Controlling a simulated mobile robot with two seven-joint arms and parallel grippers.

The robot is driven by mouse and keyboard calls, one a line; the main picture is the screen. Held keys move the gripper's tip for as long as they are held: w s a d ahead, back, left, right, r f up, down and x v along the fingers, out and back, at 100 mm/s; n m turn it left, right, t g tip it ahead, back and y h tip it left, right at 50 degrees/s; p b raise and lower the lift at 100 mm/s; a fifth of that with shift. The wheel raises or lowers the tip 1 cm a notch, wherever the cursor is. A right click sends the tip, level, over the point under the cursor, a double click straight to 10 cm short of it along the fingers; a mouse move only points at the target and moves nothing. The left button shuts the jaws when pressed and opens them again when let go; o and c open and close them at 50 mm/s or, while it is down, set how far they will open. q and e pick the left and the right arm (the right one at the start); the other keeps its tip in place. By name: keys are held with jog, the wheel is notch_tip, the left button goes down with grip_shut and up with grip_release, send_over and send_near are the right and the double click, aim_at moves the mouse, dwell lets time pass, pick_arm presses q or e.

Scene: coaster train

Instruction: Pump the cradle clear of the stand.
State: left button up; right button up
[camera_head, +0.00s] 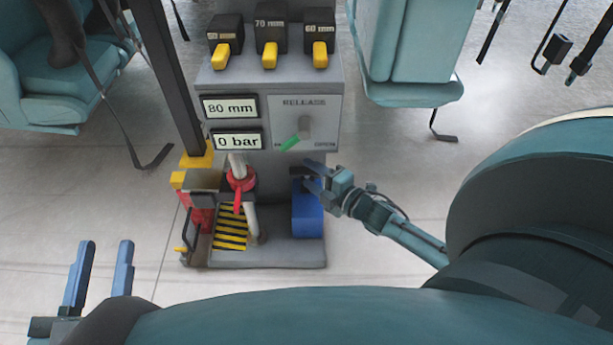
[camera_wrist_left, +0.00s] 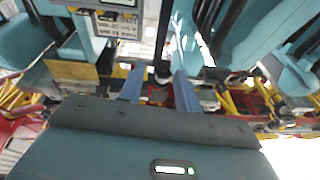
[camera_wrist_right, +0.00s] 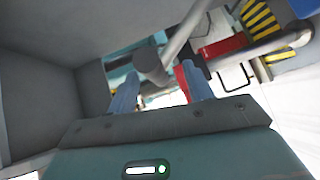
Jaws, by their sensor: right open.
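A grey console (camera_head: 260,80) stands at centre in the head view. Its displays read "80 mm" (camera_head: 230,106) and "0 bar" (camera_head: 238,140). A release lever (camera_head: 304,128) has its green end pointing lower left. Below are a red collar (camera_head: 240,181) on a grey pipe and a blue block (camera_head: 307,215) with a dark top. I cannot tell which part is the cradle. My right gripper (camera_head: 308,178) is open by the dark top; in its wrist view a grey bar (camera_wrist_right: 152,66) shows between the fingers, contact unclear. My left gripper (camera_head: 105,245) is open and empty, lower left.
Blocks with yellow handles (camera_head: 269,53), one marked 70 mm, sit atop the console. Yellow-and-black stripes (camera_head: 231,228) mark the base. A dark post (camera_head: 172,75) rises beside it. Teal seats (camera_head: 408,45) hang on both sides. The floor (camera_head: 90,195) at left is clear.

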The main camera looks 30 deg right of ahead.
jog(key=shift+x, duration=0.95)
pick_arm(q)
jog(key=shift+w+r+m+t+h, duration=0.3)
jog(key=shift+r+m+h, duration=0.1)
jog(key=shift+r, duration=0.3)
pick_arm(e)
jog(key=shift+w, duration=0.2)
pick_arm(q)
jog(key=shift+a, duration=0.1)
pick_arm(e)
jog(key=shift+c, duration=0.5)
pick_arm(q)
jog(key=shift+f, duration=0.15)
pick_arm(e)
grip_shut()
